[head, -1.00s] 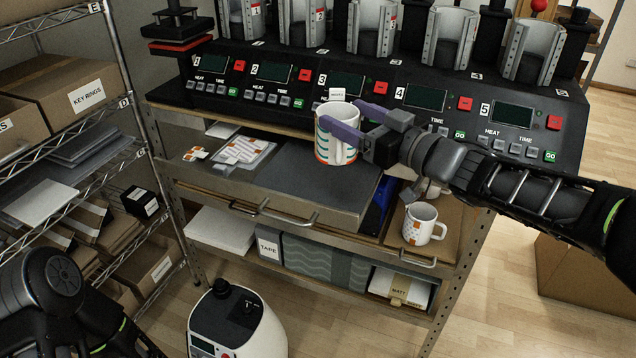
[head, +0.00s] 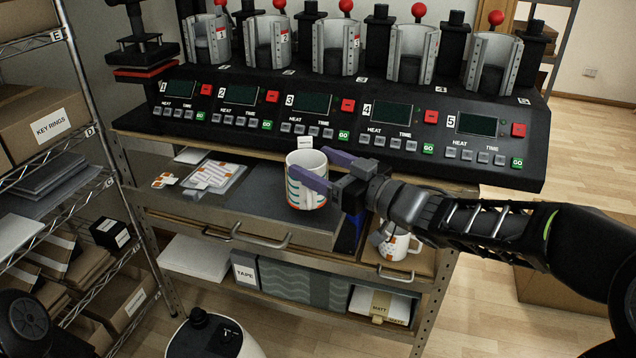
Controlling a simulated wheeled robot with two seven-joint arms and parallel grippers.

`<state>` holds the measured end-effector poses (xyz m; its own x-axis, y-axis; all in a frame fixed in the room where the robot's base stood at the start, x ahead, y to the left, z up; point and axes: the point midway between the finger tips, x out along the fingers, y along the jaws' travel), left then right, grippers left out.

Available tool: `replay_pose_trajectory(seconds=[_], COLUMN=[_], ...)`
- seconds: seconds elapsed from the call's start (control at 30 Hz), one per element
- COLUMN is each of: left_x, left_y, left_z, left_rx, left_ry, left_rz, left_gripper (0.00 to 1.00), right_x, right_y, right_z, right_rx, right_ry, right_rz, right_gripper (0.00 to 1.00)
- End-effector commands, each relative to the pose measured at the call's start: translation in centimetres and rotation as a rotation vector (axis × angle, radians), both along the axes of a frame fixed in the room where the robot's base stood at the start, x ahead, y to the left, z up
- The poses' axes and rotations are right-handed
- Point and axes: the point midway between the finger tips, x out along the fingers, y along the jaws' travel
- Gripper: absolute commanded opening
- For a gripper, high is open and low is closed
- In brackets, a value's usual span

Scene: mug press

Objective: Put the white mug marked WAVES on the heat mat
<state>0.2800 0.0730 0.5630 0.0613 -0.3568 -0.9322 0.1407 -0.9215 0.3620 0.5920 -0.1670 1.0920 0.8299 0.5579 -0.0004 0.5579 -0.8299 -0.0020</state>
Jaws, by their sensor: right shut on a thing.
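The white mug (head: 303,192) with teal wave bands and orange stripes is upright in my right gripper (head: 307,161). The gripper's purple fingers are shut on it near the rim, coming from the right. The mug is over the right part of a grey, mat-like flat surface (head: 240,203) in front of the press row, which may be the heat mat. I cannot tell whether the mug's base touches it. My left gripper is out of view; only part of that arm shows at the bottom left.
A small white tag (head: 305,143) stands behind the mug. Printed sheets (head: 213,174) lie left of it. The press console (head: 330,120) runs behind. Another white mug with orange squares (head: 398,246) stands lower right, partly covered by my arm. Wire shelves (head: 75,150) stand left.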

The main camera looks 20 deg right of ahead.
Motion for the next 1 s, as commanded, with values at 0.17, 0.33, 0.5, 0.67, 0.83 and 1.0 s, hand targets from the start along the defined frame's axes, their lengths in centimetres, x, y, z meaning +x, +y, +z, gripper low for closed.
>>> replay_pose_trajectory(seconds=[0.17, 0.33, 0.5, 0.67, 0.83, 1.0], left_x=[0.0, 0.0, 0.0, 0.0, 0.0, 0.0], left_y=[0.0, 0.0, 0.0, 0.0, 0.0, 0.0], left_z=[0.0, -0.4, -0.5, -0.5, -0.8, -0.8], left_rx=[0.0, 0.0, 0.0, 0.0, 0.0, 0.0], left_ry=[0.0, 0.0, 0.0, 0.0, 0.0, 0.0], left_rz=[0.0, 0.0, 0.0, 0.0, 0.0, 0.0], left_gripper=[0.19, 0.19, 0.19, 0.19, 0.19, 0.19], right_x=[0.0, 0.0, 0.0, 0.0, 0.0, 0.0], right_y=[0.0, 0.0, 0.0, 0.0, 0.0, 0.0], right_z=[0.0, -2.2, -3.6, -3.5, -3.8, -4.0], right_rx=[0.0, 0.002, 0.0, 0.001, 0.0, -0.001], right_ry=[-0.002, 0.001, -0.002, -0.004, -0.004, -0.001], right_rz=[0.001, 0.0, 0.0, 0.0, 0.0, 0.0], right_gripper=[0.0, 0.0, 0.0, 0.0, 0.0, 0.8])
